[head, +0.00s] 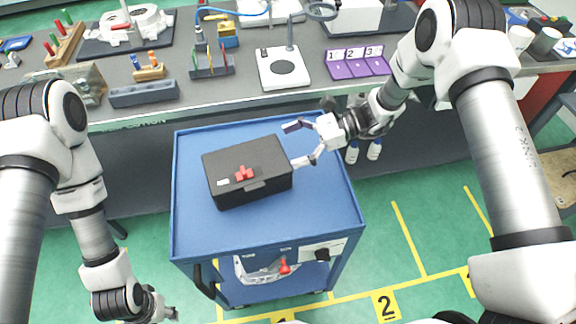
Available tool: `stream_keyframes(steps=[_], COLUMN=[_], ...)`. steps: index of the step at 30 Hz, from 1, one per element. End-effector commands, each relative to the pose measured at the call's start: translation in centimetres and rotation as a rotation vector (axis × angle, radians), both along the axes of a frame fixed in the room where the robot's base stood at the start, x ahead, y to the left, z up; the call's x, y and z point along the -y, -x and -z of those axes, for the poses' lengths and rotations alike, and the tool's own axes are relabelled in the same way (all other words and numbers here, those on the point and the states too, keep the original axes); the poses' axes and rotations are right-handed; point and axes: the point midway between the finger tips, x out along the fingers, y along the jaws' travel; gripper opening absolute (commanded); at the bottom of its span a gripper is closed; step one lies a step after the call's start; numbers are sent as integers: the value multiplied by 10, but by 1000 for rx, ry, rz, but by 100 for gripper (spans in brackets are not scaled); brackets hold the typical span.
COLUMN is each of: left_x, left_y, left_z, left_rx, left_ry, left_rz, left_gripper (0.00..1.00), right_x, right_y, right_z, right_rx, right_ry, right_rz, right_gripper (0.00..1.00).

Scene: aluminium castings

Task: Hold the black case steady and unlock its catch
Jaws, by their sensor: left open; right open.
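The black case (240,160) sits closed on the blue cart (195,229), turned slightly. A red part (245,173) and a small white label (223,182) show on its lid. A catch (255,187) seems to show at its front edge, too small to read as locked or unlocked. My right gripper (294,145) is open at the case's right side, its fingers pointing left toward the case; I cannot tell whether the lower finger touches it. My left gripper (172,312) is open and empty at the lower left, low beside the cart and away from the case.
A grey workbench (230,98) runs behind the cart, with a white plate device (283,68), a purple numbered tray (357,64) and a dark block (144,95). A red-handled item (284,267) sits on the cart's lower level. The cart top around the case is bare.

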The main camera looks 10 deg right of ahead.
Motion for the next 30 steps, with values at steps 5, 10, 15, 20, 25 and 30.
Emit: stream_keyframes(steps=[5,10,15,20,25,30], left_x=[0,-1,-1,-1,-1,-1], left_y=[0,0,0,0,0,0], left_z=[34,55,57,60,66,74], left_rx=[0,0,0,0,0,0], left_ry=[0,0,0,0,0,0], left_rz=[-1,-2,-1,-1,-2,-1], left_gripper=[42,42,42,42,42,42], right_x=[-1,-1,-4,-22,-50,-78], right_y=[0,0,0,1,1,1], right_z=[34,55,58,63,72,81], right_rx=[1,1,0,1,0,0], right_ry=[0,1,1,2,2,2], right_rz=[-1,-1,-2,-4,-6,-5], right_gripper=[100,100,100,100,100,100])
